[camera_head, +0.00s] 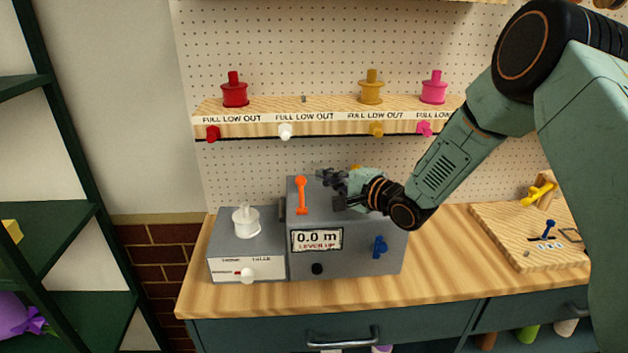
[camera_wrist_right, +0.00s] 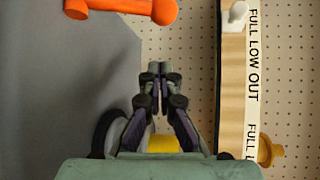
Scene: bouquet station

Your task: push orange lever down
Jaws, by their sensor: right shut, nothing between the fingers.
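The orange lever (camera_head: 301,195) stands up on the top left of the grey machine (camera_head: 350,262). The machine's display (camera_head: 317,240) reads "0.0 m" and "LEVER UP". My right gripper (camera_head: 328,177) is over the machine's top, just right of the lever and apart from it. Its fingers are shut and empty in the right wrist view (camera_wrist_right: 157,72). The orange lever shows at the top left of that view (camera_wrist_right: 120,8), partly cut off by the frame edge. My left gripper is not in view.
A white spool (camera_head: 246,222) sits on a grey box (camera_head: 247,267) left of the machine. A wooden shelf (camera_head: 330,104) with coloured spools is above, on the pegboard. A blue knob (camera_head: 379,247) is on the machine's front. A wooden board (camera_head: 520,240) with small tools lies to the right.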

